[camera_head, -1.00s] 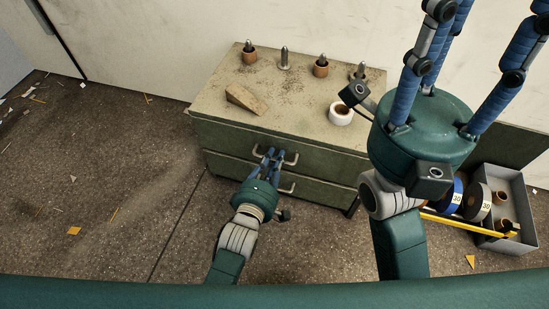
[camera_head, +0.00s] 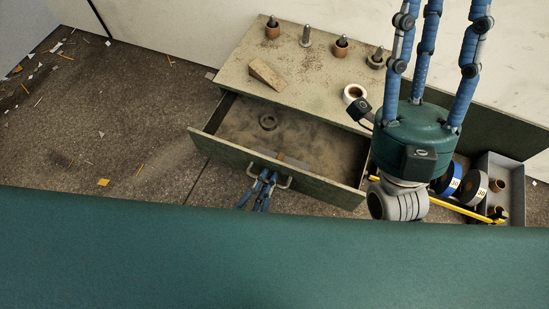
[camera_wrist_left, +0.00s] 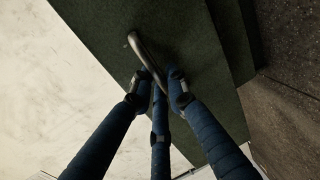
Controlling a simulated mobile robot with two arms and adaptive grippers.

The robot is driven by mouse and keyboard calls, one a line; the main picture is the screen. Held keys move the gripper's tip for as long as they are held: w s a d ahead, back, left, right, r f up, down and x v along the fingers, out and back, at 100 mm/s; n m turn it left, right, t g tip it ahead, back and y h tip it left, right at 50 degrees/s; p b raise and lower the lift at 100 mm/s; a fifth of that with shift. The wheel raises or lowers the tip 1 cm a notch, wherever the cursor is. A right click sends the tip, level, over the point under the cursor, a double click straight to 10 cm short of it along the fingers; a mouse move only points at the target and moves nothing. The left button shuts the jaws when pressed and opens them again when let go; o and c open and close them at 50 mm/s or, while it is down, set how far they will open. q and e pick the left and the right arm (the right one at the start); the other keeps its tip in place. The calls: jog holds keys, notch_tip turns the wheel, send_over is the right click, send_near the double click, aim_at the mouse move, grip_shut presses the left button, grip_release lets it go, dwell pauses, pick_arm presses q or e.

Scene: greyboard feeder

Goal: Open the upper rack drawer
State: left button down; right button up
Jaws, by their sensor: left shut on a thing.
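The upper rack drawer (camera_head: 225,152) is pulled well out of the green rack, and its inside shows. My left gripper (camera_head: 268,178) is shut on the drawer's metal handle (camera_head: 287,183) at the middle of its front. In the left wrist view, the fingers (camera_wrist_left: 161,82) close around the curved handle (camera_wrist_left: 143,50) against the dark green drawer front. The lower drawer is hidden behind the open one in the head view. My right gripper (camera_head: 437,45) points upward at the right with its blue fingers spread apart and nothing between them; its fingertips are cut off.
On the rack top (camera_head: 310,72) are a wooden wedge (camera_head: 266,73), a white roll (camera_head: 354,93) and several pegs. A grey bin (camera_head: 515,180) with rolls stands at right.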

pick_arm(q)
jog(key=f+p+v, duration=0.1)
jog(key=p+v, duration=0.1)
jog(key=v, duration=0.7)
jog(key=shift+s+a+f, duration=0.15)
jog(key=shift+s+f, duration=0.2)
jog(key=shift+f, duration=0.25)
pick_arm(e)
jog(key=w+a+f+g+h, duration=0.1)
jog(key=w+f+g+h, duration=0.1)
jog(key=w+f+g, duration=0.5)
jog(key=shift+w+a+f, duration=0.35)
jog(key=shift+w+f, duration=1.35)
jog(key=shift+w, duration=0.2)
pick_arm(q)
jog(key=c, duration=1.8)
grip_release()
jog(key=shift+r, duration=0.1)
jog(key=v, duration=1.2)
